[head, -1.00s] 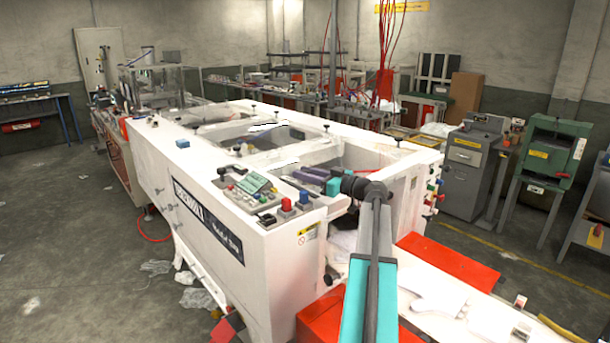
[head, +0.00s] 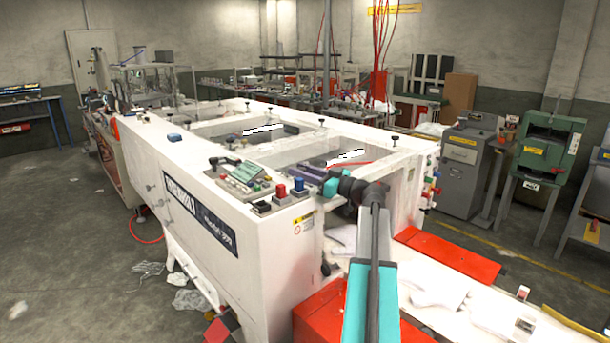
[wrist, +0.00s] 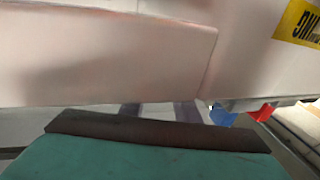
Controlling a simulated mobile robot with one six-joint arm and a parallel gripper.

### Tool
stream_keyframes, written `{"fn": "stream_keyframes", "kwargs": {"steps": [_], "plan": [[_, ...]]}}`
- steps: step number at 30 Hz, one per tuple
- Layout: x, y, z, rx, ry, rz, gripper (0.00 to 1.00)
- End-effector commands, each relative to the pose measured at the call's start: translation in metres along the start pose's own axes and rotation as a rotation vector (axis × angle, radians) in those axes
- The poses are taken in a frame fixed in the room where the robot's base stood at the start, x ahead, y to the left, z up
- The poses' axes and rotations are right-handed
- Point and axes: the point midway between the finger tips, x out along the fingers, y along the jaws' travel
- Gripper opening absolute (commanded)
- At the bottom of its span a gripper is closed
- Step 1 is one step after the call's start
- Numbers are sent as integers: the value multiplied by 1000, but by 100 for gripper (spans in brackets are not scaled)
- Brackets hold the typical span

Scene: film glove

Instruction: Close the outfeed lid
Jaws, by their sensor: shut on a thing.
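The outfeed lid (head: 345,157) seems to be the clear pane over the near opening of the white machine (head: 262,250); a bright glare lies on it. It looks nearly level with the frame, but I cannot tell whether it is fully down. My gripper (head: 307,172), with purple fingers and a teal body, is at the near edge of this opening, behind the red and blue buttons. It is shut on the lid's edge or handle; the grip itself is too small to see. In the wrist view, the fingers (wrist: 187,112) are mostly hidden behind a white panel.
Red and blue buttons (head: 290,190) and a control panel (head: 245,180) stand close left of my gripper. Black knobs rise along the frame. A red panel (head: 447,257) and the white outfeed table lie at the near right. Open floor is at the left.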

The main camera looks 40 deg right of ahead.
Motion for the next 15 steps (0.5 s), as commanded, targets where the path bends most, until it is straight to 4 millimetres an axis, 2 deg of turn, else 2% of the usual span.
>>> {"fn": "stream_keyframes", "kwargs": {"steps": [3,15], "plan": [[4,-5,7,-2,12,-7,0],[8,-11,12,-4,11,-16,0]]}}
